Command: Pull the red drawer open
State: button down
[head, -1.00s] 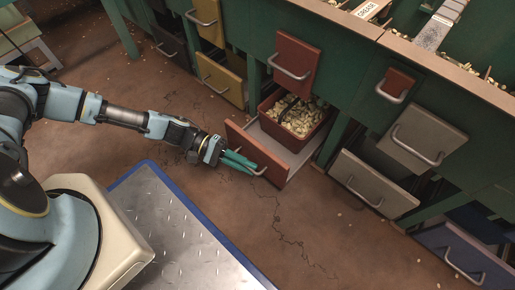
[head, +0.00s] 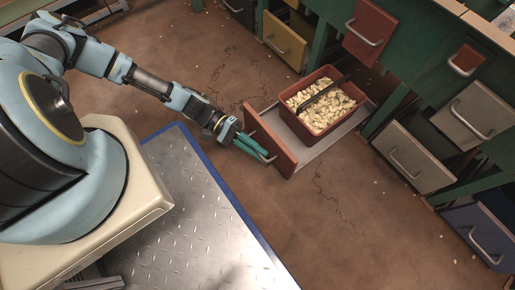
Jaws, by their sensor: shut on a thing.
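The red drawer (head: 270,141) stands well out from the green bench, low near the floor. Its grey tray floor (head: 345,138) shows behind the front panel. A red bin (head: 326,126) full of pale nut pieces, with a dark handle across it, sits in the drawer. My gripper (head: 262,152) is at the drawer's front, its teal fingers shut on the drawer's handle (head: 268,158). The fingers hide part of the handle.
A second red drawer front (head: 369,30) sits higher on the bench. Grey drawers (head: 412,157) and a blue one (head: 480,234) stand at the right, a yellow one (head: 285,42) at the back. Cracked brown floor (head: 350,235) lies clear in front. My diamond-plate deck is at lower left.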

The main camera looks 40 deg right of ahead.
jog(key=shift+w, duration=0.1)
jog(key=c, duration=0.9)
grip_release()
jog(key=p+v, duration=0.2)
jog(key=v, duration=0.8)
jog(key=shift+w+a+r+p, duration=0.1)
jog(key=shift+w+a+p, duration=0.15)
jog(key=shift+p, duration=0.1)
